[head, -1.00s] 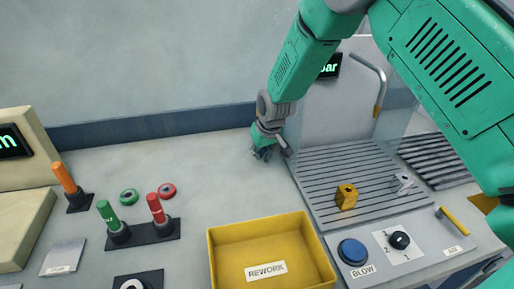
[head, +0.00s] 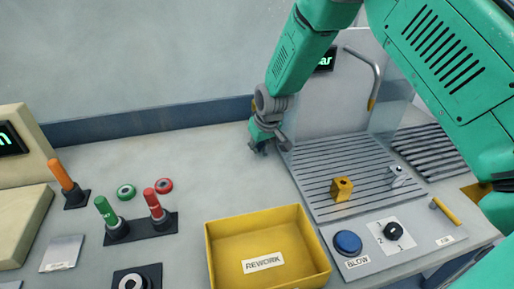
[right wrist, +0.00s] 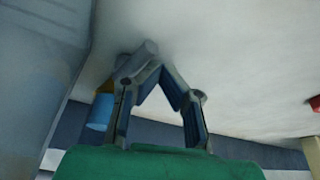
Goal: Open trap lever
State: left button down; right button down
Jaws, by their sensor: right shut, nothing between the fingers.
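A yellow lever (head: 446,211) sits at the right end of the grey control panel, lying at a slant. A small label near it is too small to read, so I cannot confirm it is the trap lever. My right gripper (head: 259,149) hangs over the pale bench, left of the slatted plate and well away from the yellow lever. In the right wrist view, the right gripper (right wrist: 155,72) is shut with its fingertips together and nothing between them. My left gripper is not in view.
The panel also has a blue BLOW button (head: 347,243) and a black dial (head: 393,230). The slatted plate (head: 322,170) holds a gold block (head: 342,188) and a small grey part (head: 398,176). A yellow REWORK bin (head: 226,267) stands left of the panel. Clear panels and a bent pipe (head: 376,75) rise behind.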

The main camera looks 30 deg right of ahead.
jog(key=v, duration=1.1)
jog(key=shift+r, duration=0.3)
jog(key=shift+s+r, duration=0.1)
